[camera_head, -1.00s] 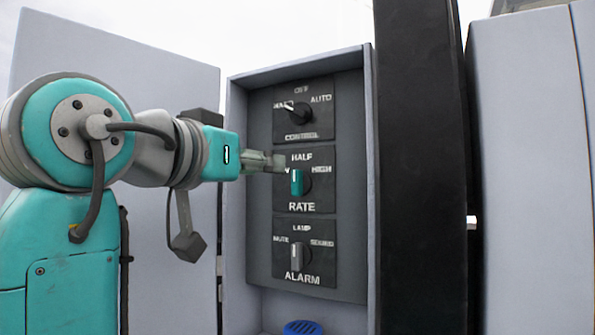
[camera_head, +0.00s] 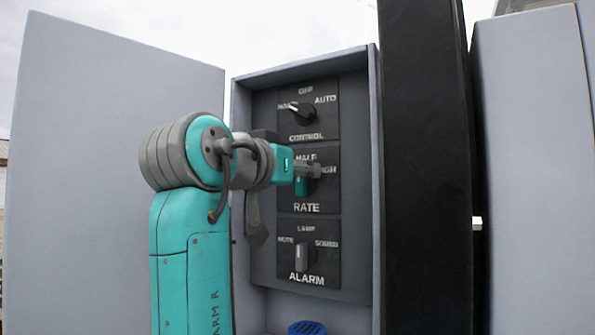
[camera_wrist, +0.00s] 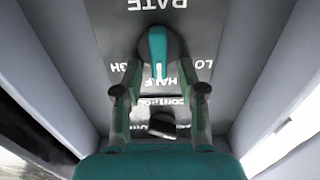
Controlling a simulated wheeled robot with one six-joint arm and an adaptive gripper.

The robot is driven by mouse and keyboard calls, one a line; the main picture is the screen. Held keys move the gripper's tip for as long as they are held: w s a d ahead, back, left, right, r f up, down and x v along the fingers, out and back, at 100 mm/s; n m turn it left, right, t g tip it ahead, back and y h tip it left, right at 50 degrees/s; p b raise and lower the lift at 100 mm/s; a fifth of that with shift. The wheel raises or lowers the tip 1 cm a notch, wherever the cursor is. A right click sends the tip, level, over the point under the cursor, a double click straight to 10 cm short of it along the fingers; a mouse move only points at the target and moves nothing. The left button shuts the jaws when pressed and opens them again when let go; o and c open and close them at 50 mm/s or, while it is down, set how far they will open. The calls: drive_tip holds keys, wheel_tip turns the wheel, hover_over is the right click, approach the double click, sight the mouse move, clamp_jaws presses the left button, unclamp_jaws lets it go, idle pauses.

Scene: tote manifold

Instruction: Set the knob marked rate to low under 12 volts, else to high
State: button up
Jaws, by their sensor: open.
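The teal rate knob (camera_head: 301,186) is on the middle plate of the panel, partly hidden behind my gripper in the head view. In the wrist view, which is upside down, the rate knob (camera_wrist: 157,48) has its white line pointing toward HALF. LOW is on the right there and HIGH on the left. My gripper (camera_head: 309,170) is in front of the rate plate. In the wrist view, my gripper (camera_wrist: 160,91) is open, its fingers apart on either side of the knob's line; I cannot tell whether they touch it. No voltage reading is visible.
Above is the black control knob (camera_head: 303,112), pointing toward its left label. Below is the grey alarm knob (camera_head: 303,257), upright toward LAMP. The cabinet's side wall (camera_head: 374,200) and a black post (camera_head: 425,170) stand to the right. A blue round thing (camera_head: 307,328) is at the bottom.

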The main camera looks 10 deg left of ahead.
clamp_jaws()
drive_tip(key=m, duration=0.4)
drive_tip(key=d+m, duration=0.1)
drive_tip(key=m, duration=0.3)
drive_tip(key=f+m, duration=0.1)
drive_tip(key=m, duration=0.2)
drive_tip(key=shift+s+d+f+m, duration=0.1)
drive_tip(key=shift+s+d+m, duration=0.2)
drive_tip(key=shift+d+m, duration=0.1)
idle(0.5)
unclamp_jaws()
idle(0.4)
